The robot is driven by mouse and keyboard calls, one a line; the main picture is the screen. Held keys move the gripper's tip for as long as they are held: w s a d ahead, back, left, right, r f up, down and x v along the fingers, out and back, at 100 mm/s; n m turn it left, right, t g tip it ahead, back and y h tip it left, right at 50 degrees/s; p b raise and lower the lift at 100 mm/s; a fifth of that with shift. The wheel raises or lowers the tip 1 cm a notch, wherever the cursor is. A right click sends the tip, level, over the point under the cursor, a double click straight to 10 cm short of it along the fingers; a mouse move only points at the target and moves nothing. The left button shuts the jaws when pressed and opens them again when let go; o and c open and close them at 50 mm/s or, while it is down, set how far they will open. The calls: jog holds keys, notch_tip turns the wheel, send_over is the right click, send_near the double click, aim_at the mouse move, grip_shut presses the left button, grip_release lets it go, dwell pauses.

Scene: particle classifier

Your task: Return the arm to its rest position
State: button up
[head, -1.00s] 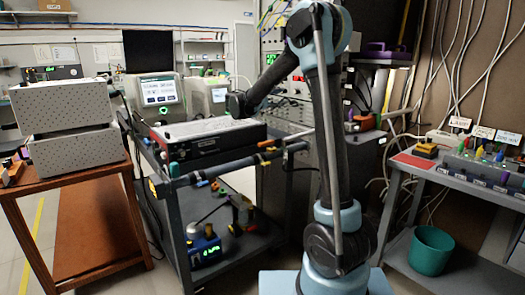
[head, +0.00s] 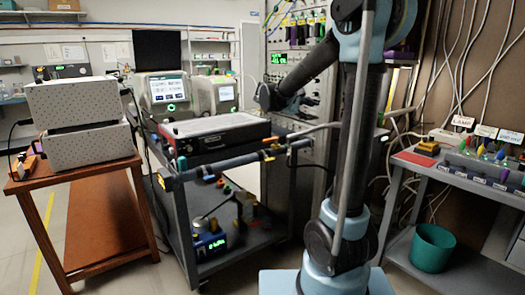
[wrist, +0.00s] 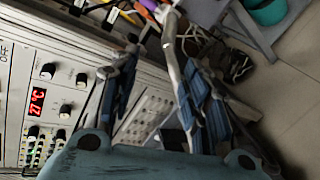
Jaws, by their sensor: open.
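My arm (head: 350,160) stands in the right half of the head view. Its upper link rises and leans slightly right, and the forearm (head: 308,68) folds down and left towards the instrument rack. The arm's end is near the rack front, above and right of the cart; the jaws are not clear there. In the wrist view my gripper (wrist: 152,48) is open, its two blue and dark fingers apart. Nothing is seen between them except the background. A panel with a red 27 °C display (wrist: 36,102) fills the left of that view.
A brown table (head: 75,180) with pale boxes (head: 82,125) is at left. A grey bench (head: 455,180) with a teal bucket (head: 432,248) is at right. Floor shows at left.

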jog(key=s+d+f+m+g+y, duration=0.25)
jog(key=s+f, duration=0.35)
jog(key=s, duration=0.5)
jog(key=s+d+f+m+g+y, duration=0.1)
jog(key=s+d+f+m+y, duration=0.3)
jog(key=s, duration=0.7)
jog(key=s+a+f+m+y, duration=0.2)
jog(key=s+a+f, duration=0.2)
jog(key=s+f, duration=0.3)
jog(key=s+a+f+m+g+y, duration=0.1)
jog(key=s+a+f+y, duration=0.2)
jog(key=s+f, duration=0.5)
jog(key=shift+s+a+f+m, duration=0.3)
jog(key=shift+s+a, duration=0.25)
jog(key=shift+s, duration=0.65)
jog(key=shift+y, duration=0.25)
jog(key=shift+w+f, duration=0.15)
jog(key=shift+w, duration=0.25)
